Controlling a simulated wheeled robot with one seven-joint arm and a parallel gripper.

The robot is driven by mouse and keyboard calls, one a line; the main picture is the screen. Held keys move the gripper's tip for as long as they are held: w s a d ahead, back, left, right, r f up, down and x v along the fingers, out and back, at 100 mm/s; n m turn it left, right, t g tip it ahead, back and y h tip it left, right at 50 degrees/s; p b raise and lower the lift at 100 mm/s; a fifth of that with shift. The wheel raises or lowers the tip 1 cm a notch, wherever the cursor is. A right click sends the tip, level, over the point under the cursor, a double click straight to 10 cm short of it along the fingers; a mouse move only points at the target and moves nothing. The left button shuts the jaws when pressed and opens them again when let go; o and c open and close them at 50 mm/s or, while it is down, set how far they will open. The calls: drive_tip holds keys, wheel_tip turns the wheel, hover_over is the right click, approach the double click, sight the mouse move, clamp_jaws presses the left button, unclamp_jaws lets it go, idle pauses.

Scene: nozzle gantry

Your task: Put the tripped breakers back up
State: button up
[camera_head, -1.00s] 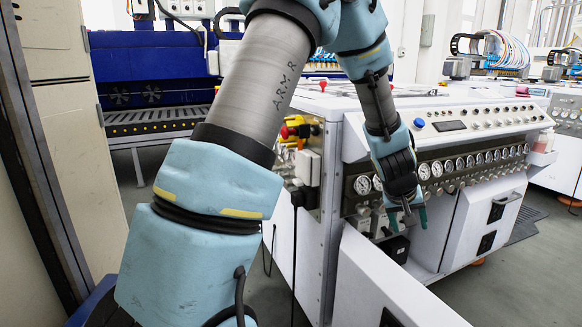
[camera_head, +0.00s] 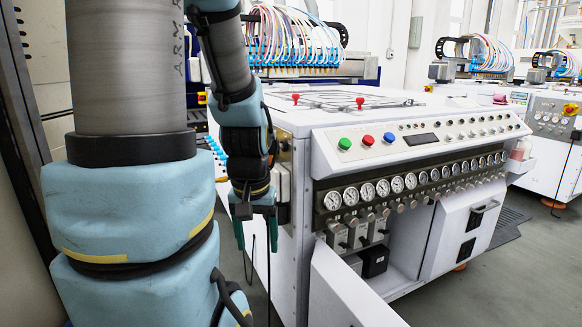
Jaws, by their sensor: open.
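Several small grey breaker-like boxes (camera_head: 360,231) with dark levers sit in a row under the gauges on the white machine's front. Their levers are too small for me to tell which are up or down. My gripper (camera_head: 256,236) hangs with its green-tipped fingers pointing down, open and with nothing visible between them. It is in front of the machine's left corner, left of the grey boxes and apart from them.
The white machine (camera_head: 300,250) has a row of round gauges (camera_head: 410,181) and green, red and blue buttons (camera_head: 367,139). An open white panel (camera_head: 345,290) juts out below the boxes. A black box (camera_head: 374,262) sits in the opening.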

wheel_tip(320, 180, up, 28)
drive_tip(key=p, duration=2.6)
drive_tip(key=shift+f, duration=0.25)
drive_tip(key=shift+d, duration=0.1)
